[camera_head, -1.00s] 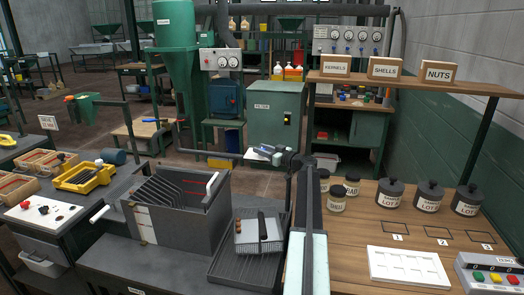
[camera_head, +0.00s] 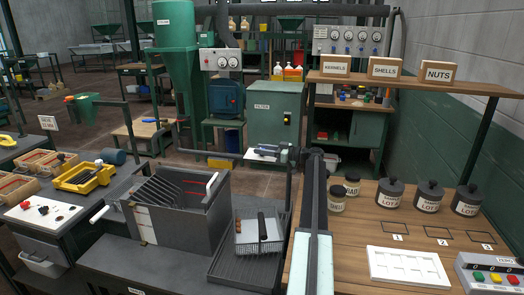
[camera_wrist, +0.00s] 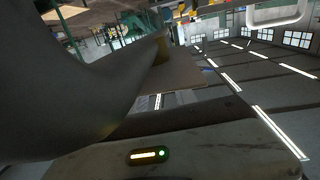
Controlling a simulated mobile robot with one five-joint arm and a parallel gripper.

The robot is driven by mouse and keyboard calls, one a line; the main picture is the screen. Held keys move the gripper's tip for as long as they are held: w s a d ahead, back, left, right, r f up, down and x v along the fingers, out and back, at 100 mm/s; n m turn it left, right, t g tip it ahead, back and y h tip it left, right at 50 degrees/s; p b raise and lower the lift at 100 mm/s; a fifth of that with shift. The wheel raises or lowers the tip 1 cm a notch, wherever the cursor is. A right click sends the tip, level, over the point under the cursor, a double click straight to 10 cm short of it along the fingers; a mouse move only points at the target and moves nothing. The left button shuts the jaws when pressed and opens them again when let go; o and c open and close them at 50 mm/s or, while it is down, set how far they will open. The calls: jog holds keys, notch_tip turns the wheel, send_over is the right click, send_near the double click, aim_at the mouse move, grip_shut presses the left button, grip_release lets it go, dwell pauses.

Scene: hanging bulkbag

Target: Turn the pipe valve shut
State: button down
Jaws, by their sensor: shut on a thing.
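My arm reaches away from me up the middle of the head view and bends left at its far end. My gripper (camera_head: 268,152) is there, small and partly hidden, in front of the green filter cabinet. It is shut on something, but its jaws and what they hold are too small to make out. A grey pipe (camera_head: 208,153) runs just left of it. I cannot pick out the pipe valve or its handle with certainty. The wrist view is tilted; a large grey shape fills its left side and a pale surface with a small lit indicator shows below.
The green filter cabinet (camera_head: 275,115) stands behind my gripper. A grey slotted box (camera_head: 180,225) and a wire basket (camera_head: 258,235) stand on the bench at front. Lidded jars (camera_head: 428,197) and a white tray (camera_head: 408,267) are on the wooden table at right.

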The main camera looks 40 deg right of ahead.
jog(key=c, duration=1)
grip_release()
jog(key=shift+w, duration=0.1)
jog(key=v, duration=0.8)
